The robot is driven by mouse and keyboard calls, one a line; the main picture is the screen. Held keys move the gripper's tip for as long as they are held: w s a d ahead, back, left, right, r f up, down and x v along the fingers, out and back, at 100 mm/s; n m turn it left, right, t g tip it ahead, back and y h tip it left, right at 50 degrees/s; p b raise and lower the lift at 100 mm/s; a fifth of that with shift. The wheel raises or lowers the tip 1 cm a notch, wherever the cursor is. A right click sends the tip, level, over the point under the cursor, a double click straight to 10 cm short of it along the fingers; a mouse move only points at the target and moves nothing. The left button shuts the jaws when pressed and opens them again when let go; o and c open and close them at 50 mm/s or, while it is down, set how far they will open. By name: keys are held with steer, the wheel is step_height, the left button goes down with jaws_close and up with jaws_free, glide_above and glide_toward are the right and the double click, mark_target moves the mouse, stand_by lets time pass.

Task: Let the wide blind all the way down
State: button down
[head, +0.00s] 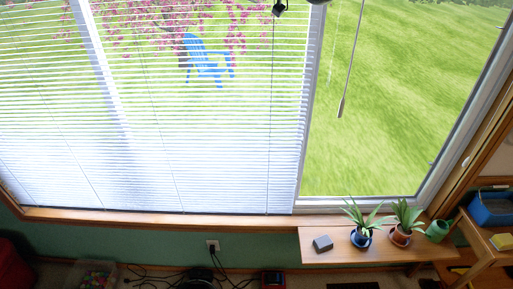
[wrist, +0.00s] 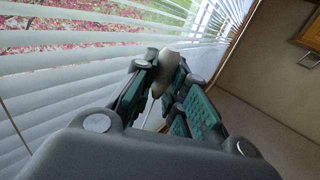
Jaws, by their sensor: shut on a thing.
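The wide blind (head: 150,130) covers the large left window in the head view. Its white slats are spread out, and its lower edge reaches down to, or very close to, the wooden sill. Slats also fill the left of the wrist view (wrist: 70,65). My gripper (wrist: 164,72) is in front of the blind, its teal-padded fingers shut on a smooth grey-beige pull (wrist: 161,80). A thin pale cord shows below the fingers. The fingers hide part of the pull. A small dark piece at the head view's top edge is too cut off to identify.
A cord with a tassel (head: 341,107) hangs before the uncovered right pane. Below, a wooden bench (head: 330,254) bears a grey block (head: 322,243), two potted plants and a green watering can (head: 438,230). A shelf stands at far right; cables lie on the floor.

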step_height(320, 180, up, 4)
steer(key=shift+r, duration=0.1)
steer(key=shift+d, duration=2.55)
steer(key=c, duration=1.3)
jaws_free()
steer(key=shift+d, duration=0.1)
steer(key=shift+v, duration=2.5)
